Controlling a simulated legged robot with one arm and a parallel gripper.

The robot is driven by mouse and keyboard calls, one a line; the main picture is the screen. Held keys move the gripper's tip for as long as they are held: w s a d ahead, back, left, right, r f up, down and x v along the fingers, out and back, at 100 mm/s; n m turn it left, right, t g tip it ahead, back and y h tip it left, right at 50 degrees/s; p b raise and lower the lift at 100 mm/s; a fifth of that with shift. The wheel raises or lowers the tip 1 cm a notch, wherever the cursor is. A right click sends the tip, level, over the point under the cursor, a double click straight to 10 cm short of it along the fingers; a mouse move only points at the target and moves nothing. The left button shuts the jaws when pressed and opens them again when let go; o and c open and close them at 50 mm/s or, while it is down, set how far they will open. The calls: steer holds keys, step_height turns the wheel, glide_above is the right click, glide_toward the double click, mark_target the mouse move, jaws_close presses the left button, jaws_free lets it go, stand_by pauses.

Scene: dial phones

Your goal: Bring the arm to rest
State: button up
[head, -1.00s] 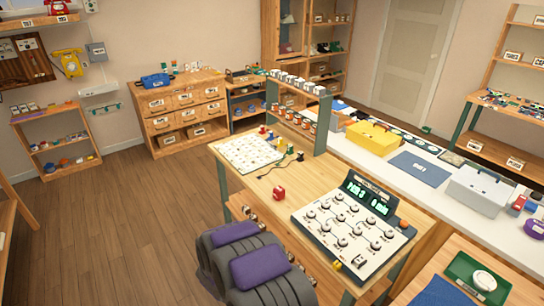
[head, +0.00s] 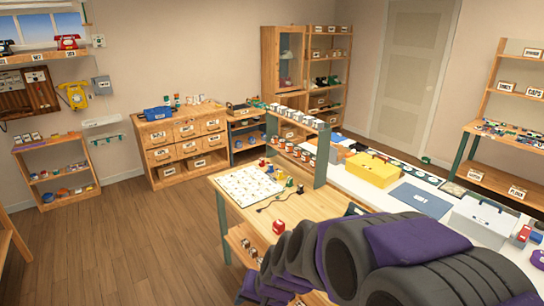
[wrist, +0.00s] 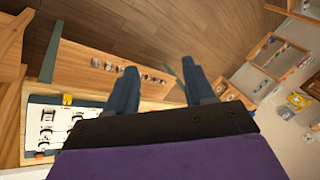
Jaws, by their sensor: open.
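My arm (head: 415,243), dark grey with purple pads, stretches across the lower right of the head view. It covers the front right of the wooden table, and I cannot make out the fingertips there. In the wrist view my gripper (wrist: 159,78) shows two dark blue-grey fingers set well apart. Nothing is between them. Beyond them are the table's front side and the wooden floor (wrist: 150,30).
The wooden table holds a white sheet (head: 250,184), a red block (head: 279,227) and small coloured pieces. A white counter with a yellow case (head: 372,170) and a grey case (head: 482,218) runs behind. The floor (head: 130,240) at left is clear.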

steer(key=s+d+r+g+h, duration=0.2)
steer(key=s+d, duration=0.7)
steer(key=s, duration=0.3)
steer(key=s+d+r+n+g+h, duration=0.1)
steer(key=s+d+r+g+h, duration=0.1)
steer(key=s+d, duration=0.7)
steer(key=s+r, duration=0.1)
steer(key=s, duration=0.3)
steer(key=shift+s+d+n+g, duration=0.25)
steer(key=shift+d+n+g, duration=0.05)
steer(key=shift+g, duration=0.1)
